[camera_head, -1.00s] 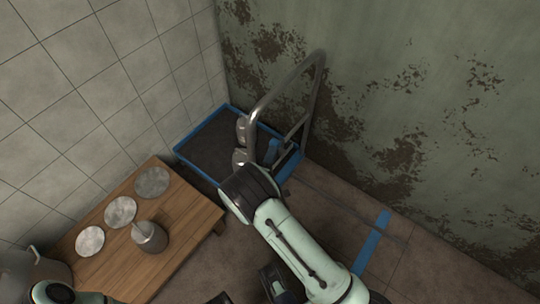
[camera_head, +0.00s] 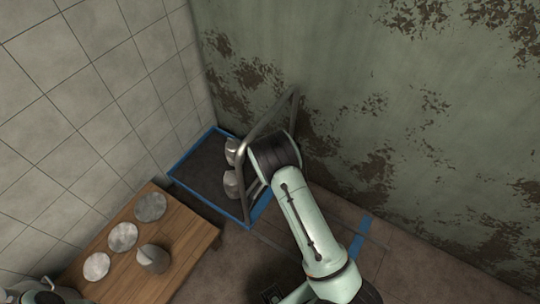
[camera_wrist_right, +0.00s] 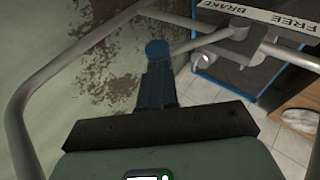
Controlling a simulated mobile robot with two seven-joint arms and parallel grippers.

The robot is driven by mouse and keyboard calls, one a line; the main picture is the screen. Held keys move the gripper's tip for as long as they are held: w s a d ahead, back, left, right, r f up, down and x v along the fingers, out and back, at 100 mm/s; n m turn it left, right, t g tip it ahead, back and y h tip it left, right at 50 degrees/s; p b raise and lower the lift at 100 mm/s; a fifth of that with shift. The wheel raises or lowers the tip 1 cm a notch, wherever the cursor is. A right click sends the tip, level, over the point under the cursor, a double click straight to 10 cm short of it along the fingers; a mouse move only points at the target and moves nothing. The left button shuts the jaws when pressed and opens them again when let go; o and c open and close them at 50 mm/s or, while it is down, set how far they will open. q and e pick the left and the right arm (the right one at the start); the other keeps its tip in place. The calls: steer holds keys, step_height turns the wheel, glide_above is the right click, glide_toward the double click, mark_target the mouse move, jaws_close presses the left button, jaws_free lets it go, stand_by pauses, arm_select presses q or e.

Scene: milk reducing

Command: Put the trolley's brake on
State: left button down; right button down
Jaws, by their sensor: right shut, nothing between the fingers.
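The trolley's grey tubular handle frame (camera_head: 262,124) stands near the wall corner in the head view. In the right wrist view a grey lever (camera_wrist_right: 200,41) ends in a round blue knob (camera_wrist_right: 157,49). A white plate (camera_wrist_right: 262,17) marked FREE and BRAKE sits right of it. My right gripper (camera_wrist_right: 156,70) is shut and empty, its fingertips right at the knob. I cannot tell whether they touch it. In the head view my right arm hides the lever and this gripper.
A wooden table (camera_head: 190,237) with several pale discs and a metal pot (camera_head: 153,259) stands at the left. A peeling green wall (camera_head: 340,60) is close behind.

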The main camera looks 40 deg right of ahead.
arm_select(q)
steer(key=shift+w+r, duration=0.15)
steer(key=shift+r, duration=0.15)
arm_select(e)
steer(key=shift+w+d+f, duration=0.2)
steer(key=shift+w+d, duration=0.05)
steer(key=shift+d, duration=0.45)
arm_select(q)
steer(key=shift+r, duration=0.1)
arm_select(e)
steer(key=shift+d+r, duration=0.1)
